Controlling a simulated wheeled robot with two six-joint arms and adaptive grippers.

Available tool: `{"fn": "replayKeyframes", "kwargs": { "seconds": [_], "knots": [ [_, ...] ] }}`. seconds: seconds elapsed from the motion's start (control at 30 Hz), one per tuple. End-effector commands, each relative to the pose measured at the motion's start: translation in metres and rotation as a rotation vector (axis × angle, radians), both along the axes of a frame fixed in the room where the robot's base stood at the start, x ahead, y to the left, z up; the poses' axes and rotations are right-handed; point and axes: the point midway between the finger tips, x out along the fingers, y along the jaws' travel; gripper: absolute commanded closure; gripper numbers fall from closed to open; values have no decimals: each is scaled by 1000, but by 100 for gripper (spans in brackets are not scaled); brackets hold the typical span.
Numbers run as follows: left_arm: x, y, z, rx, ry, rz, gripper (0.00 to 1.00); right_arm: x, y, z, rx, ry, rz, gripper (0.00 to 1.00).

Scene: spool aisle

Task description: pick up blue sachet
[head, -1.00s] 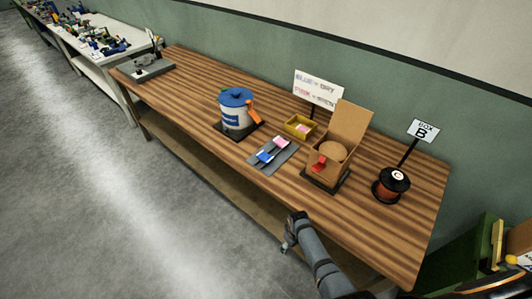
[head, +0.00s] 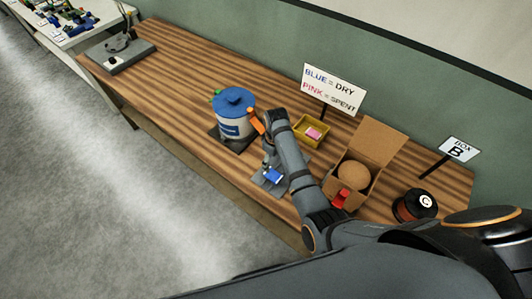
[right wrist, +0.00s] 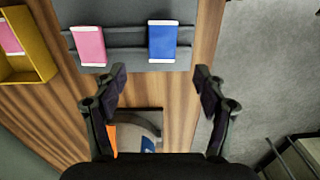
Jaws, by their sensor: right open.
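The blue sachet (head: 273,175), with white ends, lies on a grey rack (head: 262,187) on the wooden table. It also shows in the right wrist view (right wrist: 162,42), at top centre. A pink sachet (right wrist: 88,46) lies to its left on the same rack. My right gripper (right wrist: 160,80) is open and empty, its fingers spread either side of the sachet's line in the picture. No finger touches the sachet in that view. In the head view my right arm partly hides the gripper and the rack. My left gripper is not in view.
A yellow bin (head: 310,141) with a pink sachet stands behind the rack. A white pot with a blue lid (head: 235,112) stands to the left. An open cardboard box (head: 350,185) and a spool (head: 414,205) stand to the right. The table's left part is mostly clear.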

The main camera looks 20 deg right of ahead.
Motion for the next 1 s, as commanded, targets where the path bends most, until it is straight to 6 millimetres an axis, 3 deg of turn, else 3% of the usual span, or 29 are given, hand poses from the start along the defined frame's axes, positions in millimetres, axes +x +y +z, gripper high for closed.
{"fn": "replayKeyframes", "kwargs": {
  "seconds": [0.2,0.47,0.57,0.8,1.0],
  "knots": [
    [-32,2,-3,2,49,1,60,-1,0,-4,0,2,0,28],
    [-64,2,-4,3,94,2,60,-1,0,-45,0,3,0,28],
    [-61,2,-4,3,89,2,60,-1,0,-53,0,1,0,28],
    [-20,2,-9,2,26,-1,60,-2,1,-66,0,2,-1,28],
    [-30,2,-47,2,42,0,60,-4,2,-100,1,1,-1,28]
  ]
}}
